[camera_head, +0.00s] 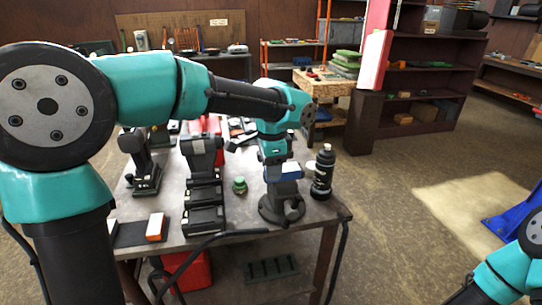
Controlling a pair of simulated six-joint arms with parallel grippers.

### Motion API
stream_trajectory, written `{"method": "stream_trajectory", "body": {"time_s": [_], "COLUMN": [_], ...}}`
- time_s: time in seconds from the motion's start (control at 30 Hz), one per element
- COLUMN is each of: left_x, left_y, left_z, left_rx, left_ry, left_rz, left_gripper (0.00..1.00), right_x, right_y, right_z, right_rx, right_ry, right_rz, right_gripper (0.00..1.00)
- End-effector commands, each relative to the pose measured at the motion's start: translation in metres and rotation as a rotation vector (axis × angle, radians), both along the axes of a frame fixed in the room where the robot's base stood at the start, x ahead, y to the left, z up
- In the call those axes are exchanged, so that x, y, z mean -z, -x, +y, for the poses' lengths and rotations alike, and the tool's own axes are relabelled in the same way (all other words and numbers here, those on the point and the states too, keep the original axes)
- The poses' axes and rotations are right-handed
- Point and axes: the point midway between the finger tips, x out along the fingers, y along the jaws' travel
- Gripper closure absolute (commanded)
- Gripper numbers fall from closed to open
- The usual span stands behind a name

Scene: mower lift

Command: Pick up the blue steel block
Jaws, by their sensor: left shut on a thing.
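My left arm reaches in from the left over the workbench (250,225). My left gripper (273,168) points down over a grey bench vise (284,205). It is shut on the blue steel block (272,175), which shows only as a small blue patch at the fingertips. The gripper and arm hide most of the block. I cannot tell whether the block touches the vise. My right arm shows only at the lower right corner, and its gripper is out of view.
A black bottle (323,172) stands close to the right of the vise. A small green jar (239,186) stands to its left. Black power tools (202,160) stand further left, with an orange and white block (156,227) near the front edge.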

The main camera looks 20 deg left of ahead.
Motion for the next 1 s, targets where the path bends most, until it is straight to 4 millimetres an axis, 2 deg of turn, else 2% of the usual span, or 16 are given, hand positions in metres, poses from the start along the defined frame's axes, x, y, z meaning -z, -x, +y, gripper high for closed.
{"method": "stream_trajectory", "body": {"time_s": [0.1,0.3,1.0], "left_x": [-0.002,-0.003,-0.003], "left_y": [0.017,0.029,0.029], "left_z": [-0.007,-0.011,-0.012], "left_rx": [0.002,-0.001,0.000], "left_ry": [0.000,0.000,0.000], "left_rz": [-0.002,-0.001,-0.001], "left_gripper": [0.91,0.91,0.91], "right_x": [0.000,0.000,0.000], "right_y": [0.000,0.000,0.000], "right_z": [0.000,0.000,0.000], "right_rx": [0.000,0.000,0.000], "right_ry": [0.000,0.000,0.000], "right_rz": [0.000,0.000,0.000], "right_gripper": [0.17,0.17,0.17]}}
